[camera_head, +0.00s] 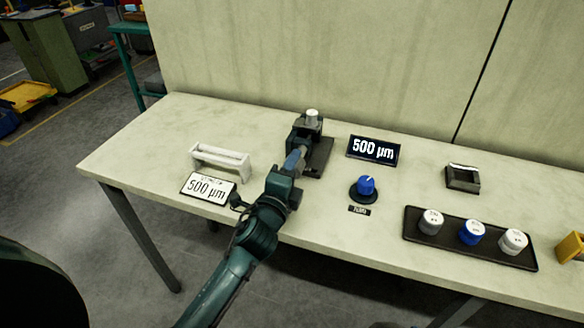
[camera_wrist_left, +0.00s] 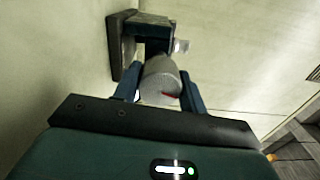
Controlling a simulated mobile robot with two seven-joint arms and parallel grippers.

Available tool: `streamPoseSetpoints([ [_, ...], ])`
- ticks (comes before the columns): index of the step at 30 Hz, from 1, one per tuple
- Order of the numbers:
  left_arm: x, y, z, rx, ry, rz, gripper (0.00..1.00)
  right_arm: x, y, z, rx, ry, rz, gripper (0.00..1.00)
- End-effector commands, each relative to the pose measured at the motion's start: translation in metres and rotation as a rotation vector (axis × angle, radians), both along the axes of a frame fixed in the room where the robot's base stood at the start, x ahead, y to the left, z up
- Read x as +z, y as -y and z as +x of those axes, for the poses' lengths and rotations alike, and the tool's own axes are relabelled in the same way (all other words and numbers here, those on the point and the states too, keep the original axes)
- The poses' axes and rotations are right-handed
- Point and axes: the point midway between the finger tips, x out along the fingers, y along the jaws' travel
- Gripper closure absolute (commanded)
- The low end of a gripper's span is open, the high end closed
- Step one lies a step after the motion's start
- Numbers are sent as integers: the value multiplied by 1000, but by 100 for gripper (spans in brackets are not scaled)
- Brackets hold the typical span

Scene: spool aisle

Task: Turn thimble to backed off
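The thimble is a grey cylinder (camera_wrist_left: 160,77) with a small red mark, at the middle of the left wrist view. It belongs to a dark micrometer-like device (camera_head: 318,150) near the back of the bench, which also shows in the left wrist view (camera_wrist_left: 124,48). My left gripper (camera_head: 294,160) reaches it from the front. In the left wrist view its two fingers (camera_wrist_left: 160,88) lie against both sides of the thimble and appear shut on it. In the head view the gripper mostly hides the thimble. My right gripper is in neither view.
A black display (camera_head: 373,150) and a white card (camera_head: 208,188) both read 500 µm. A white rack (camera_head: 220,160), a blue knob (camera_head: 366,186) and a small dark box (camera_head: 462,177) stand around. A dark tray (camera_head: 470,252) holds three capped pieces. The wall is close behind.

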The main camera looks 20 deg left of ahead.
Motion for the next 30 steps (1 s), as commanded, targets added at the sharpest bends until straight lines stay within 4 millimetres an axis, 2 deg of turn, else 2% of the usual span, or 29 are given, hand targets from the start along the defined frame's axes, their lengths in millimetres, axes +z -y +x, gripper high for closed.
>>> streamPoseSetpoints([
  [1,-1,0,0,-1,-2,0,54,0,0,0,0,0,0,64],
  [7,0,0,0,0,-1,1,38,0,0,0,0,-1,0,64],
  [17,-1,0,-5,0,-1,2,37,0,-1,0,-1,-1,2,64],
  [20,-2,-1,-18,-1,-2,2,37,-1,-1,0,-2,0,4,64],
  [30,-3,-3,-92,0,-4,0,37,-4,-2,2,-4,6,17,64],
])
